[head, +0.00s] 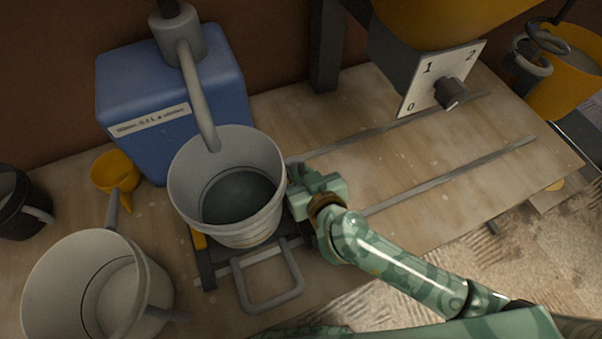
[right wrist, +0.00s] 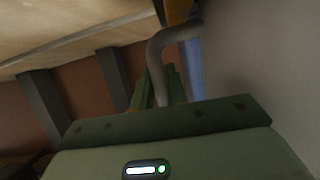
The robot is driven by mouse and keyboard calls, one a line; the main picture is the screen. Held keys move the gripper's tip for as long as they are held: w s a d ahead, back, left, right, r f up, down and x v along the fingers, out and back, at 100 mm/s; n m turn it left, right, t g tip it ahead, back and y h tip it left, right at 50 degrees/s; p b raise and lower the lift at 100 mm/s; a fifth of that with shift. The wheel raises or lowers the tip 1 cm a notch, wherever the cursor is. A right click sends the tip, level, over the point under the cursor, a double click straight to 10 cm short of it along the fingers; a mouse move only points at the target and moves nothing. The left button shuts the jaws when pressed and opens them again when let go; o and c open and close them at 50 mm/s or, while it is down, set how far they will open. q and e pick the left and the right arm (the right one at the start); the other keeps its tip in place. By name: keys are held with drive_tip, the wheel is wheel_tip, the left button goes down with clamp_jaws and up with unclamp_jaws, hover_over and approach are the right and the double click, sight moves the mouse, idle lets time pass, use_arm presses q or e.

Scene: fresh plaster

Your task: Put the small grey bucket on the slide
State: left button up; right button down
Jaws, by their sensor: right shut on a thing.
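The small grey bucket (head: 255,232) is upright in the middle of the head view, with a dark grey inside. My right gripper (head: 300,182) is at its right side, shut on its grey handle. In the right wrist view the curved handle (right wrist: 160,62) runs between the two fingers (right wrist: 161,88), beside the bucket's pale wall (right wrist: 275,75). The slide, a dark frame with a grey pull handle (head: 272,304), is beneath and in front of the bucket. The bucket overlaps it; I cannot tell whether it rests on it. My left gripper is not in view.
A blue tank (head: 215,90) with a grey spout (head: 196,95) stands behind; the spout reaches over the bucket. Rails (head: 450,176) run right, below a dial plate (head: 437,80).

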drive_tip(key=shift+f, duration=0.3)
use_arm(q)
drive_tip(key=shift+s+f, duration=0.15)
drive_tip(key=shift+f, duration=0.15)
use_arm(e)
drive_tip(key=shift+r, duration=0.25)
drive_tip(key=c, duration=1.4)
unclamp_jaws()
drive_tip(key=shift+f, duration=0.15)
